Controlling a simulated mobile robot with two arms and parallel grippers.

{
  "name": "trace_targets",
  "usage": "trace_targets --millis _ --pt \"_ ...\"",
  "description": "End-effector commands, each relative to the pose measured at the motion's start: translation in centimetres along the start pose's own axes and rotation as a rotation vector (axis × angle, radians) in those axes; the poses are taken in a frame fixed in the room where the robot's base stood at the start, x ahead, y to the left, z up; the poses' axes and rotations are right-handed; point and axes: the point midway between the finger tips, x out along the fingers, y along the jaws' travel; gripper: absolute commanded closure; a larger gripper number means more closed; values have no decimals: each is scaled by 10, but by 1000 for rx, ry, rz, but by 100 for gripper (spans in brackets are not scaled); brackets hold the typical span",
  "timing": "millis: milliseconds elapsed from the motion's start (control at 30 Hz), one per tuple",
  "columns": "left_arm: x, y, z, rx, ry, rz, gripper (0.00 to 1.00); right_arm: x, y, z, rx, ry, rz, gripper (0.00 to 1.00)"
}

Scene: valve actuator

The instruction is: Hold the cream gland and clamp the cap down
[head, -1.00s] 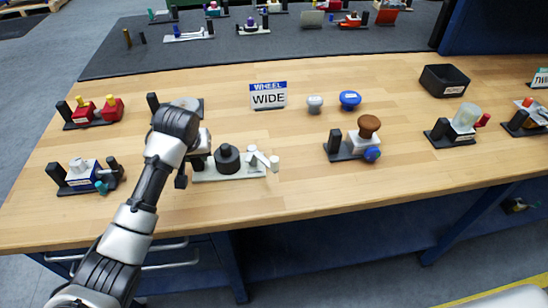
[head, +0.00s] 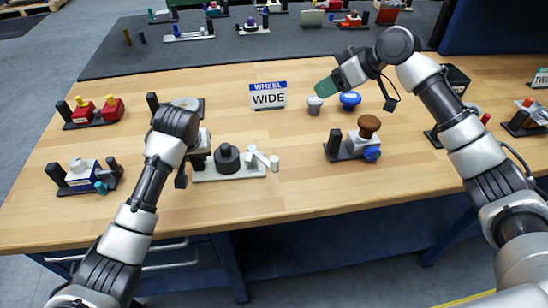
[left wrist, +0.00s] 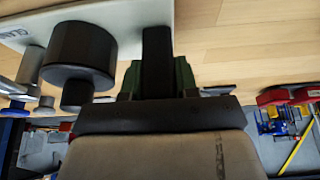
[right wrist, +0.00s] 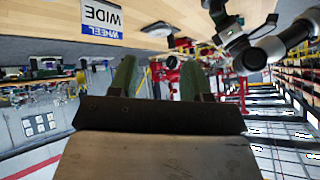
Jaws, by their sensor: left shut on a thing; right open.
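The cream gland is a pale base plate (head: 210,177) at the front middle of the bench, lettered in the left wrist view (left wrist: 20,30). It carries a stepped black cylinder (head: 228,158), also in the left wrist view (left wrist: 78,48), and a cream clamp-like part (head: 257,156) at its right end. I cannot tell how the cap sits. My left gripper (head: 184,172) is shut on a dark post (left wrist: 157,45) at the plate's left end; my arm partly hides this in the head view. My right gripper (head: 323,89) is open and empty, above the bench and right of the gland.
A "WHEEL WIDE" sign (head: 268,95) stands behind the gland. Grey (head: 314,104) and blue (head: 350,100) knobs are near my right gripper. A brown-knobbed fixture (head: 368,127) stands to the right. Bare wood lies between it and the gland.

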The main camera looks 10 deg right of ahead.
Motion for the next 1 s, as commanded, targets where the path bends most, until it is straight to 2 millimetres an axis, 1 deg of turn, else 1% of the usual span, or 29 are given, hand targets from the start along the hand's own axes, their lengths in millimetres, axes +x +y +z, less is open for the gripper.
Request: trace_targets --millis 33,100,200,300,433,567,800,1000 --pt "2 -1 1 -1 -3 -2 100 13 -33 0 -114 -88 -32 52" --pt "2 -1 1 -2 -2 -2 100 24 -67 6 -245 -200 -59 52" --pt "2 -2 1 -2 -2 -3 100 31 -101 14 -390 -320 -81 52" --pt "2 -2 1 -2 -2 -3 100 34 -120 21 -479 -395 -91 52" --pt "2 -2 1 -2 -2 -3 100 39 -130 27 -525 -436 -95 52" --pt "2 -2 1 -2 -1 -3 100 53 -130 34 -527 -439 -98 52" --pt "2 -2 0 -2 -1 -3 100 97 -129 55 -524 -439 -98 52" --pt "2 -2 0 -2 -1 -3 100 127 -128 69 -523 -437 -97 52"
